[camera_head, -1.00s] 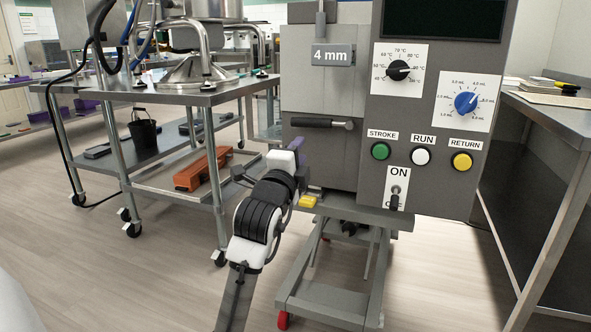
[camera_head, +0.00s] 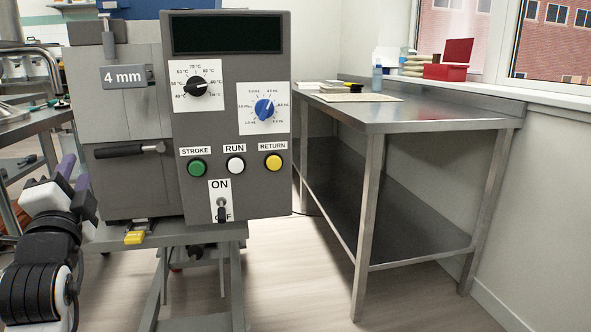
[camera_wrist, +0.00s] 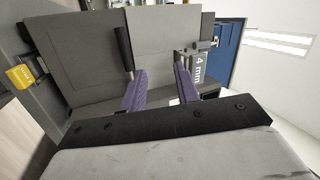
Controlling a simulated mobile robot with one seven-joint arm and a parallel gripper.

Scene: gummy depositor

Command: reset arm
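My arm is at the lower left of the head view, folded up in front of the machine's left side. My gripper has purple fingers (camera_wrist: 160,88), which stand well apart in the wrist view with nothing between them, so it is open. In the head view only part of the gripper (camera_head: 72,170) shows, beside the depositor. The grey gummy depositor (camera_head: 236,75) stands just beyond it, with a "4 mm" plate, a dark screen, two dials, and green, white and yellow buttons. Its ON/OFF switch (camera_head: 221,210) sits below the buttons.
A yellow piece (camera_head: 134,237) is at the depositor's lower left. The floor between depositor and table is clear.

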